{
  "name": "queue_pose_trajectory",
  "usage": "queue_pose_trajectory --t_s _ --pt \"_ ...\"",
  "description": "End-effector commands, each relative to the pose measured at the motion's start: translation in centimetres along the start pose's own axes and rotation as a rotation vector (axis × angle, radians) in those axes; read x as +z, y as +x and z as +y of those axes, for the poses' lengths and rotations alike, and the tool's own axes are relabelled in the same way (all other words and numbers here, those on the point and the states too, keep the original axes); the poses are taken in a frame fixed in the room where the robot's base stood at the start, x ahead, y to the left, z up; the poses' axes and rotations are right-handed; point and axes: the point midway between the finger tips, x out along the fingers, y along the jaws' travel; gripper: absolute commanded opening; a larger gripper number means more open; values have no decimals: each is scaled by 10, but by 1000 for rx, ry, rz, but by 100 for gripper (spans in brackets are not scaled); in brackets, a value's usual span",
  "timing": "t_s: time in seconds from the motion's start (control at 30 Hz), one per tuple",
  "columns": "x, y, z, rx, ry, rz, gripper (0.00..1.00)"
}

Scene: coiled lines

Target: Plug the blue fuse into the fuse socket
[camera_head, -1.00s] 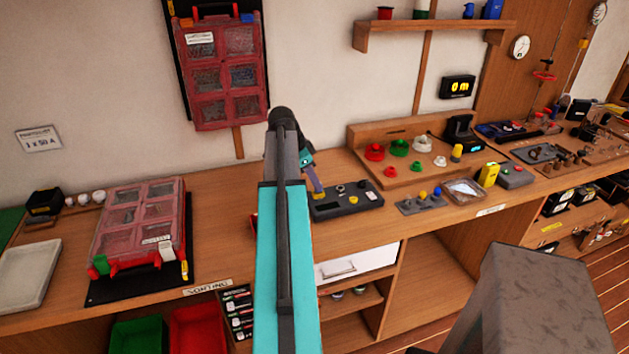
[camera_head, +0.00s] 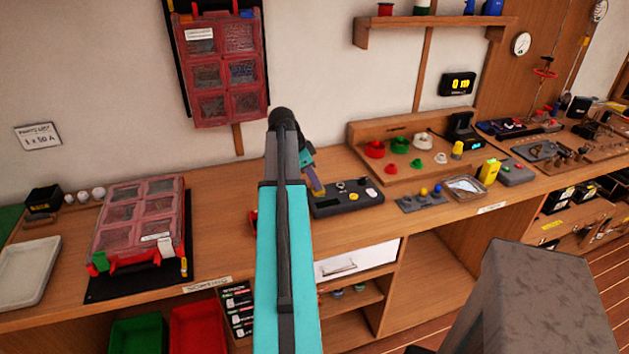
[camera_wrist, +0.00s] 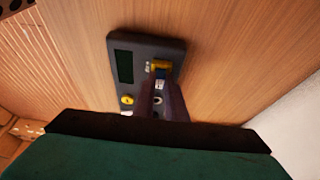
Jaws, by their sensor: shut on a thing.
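My gripper (camera_wrist: 161,85) is shut on a small piece with blue and white on it, which I take for the blue fuse (camera_wrist: 160,74). The fingers hide most of it. The fuse is over the dark tester box (camera_wrist: 145,42), beside a yellow piece (camera_wrist: 162,65); I cannot tell whether they touch or whether the fuse is in a socket. The box has a dark green display (camera_wrist: 124,66), a yellow button (camera_wrist: 127,100) and a ring-shaped fitting (camera_wrist: 157,101). In the head view my gripper (camera_head: 318,191) is at the left end of the box (camera_head: 347,200).
A tray of red, green and white parts (camera_head: 385,180) stands right of the box. A small block with coloured knobs (camera_head: 422,200) and a shallow dish (camera_head: 465,188) lie nearby. A red-lidded parts case (camera_head: 138,218) lies at the left.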

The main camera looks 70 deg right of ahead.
Motion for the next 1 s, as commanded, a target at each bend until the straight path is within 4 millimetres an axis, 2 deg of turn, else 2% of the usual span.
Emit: queue_pose_trajectory --t_s 0.4,0.43,0.57,1.0 --pt "1 3 0 1 0 -1 0" --pt "1 3 0 1 0 -1 13" --pt "2 3 0 0 0 -1 33" --pt "1 0 0 -1 0 0 33"
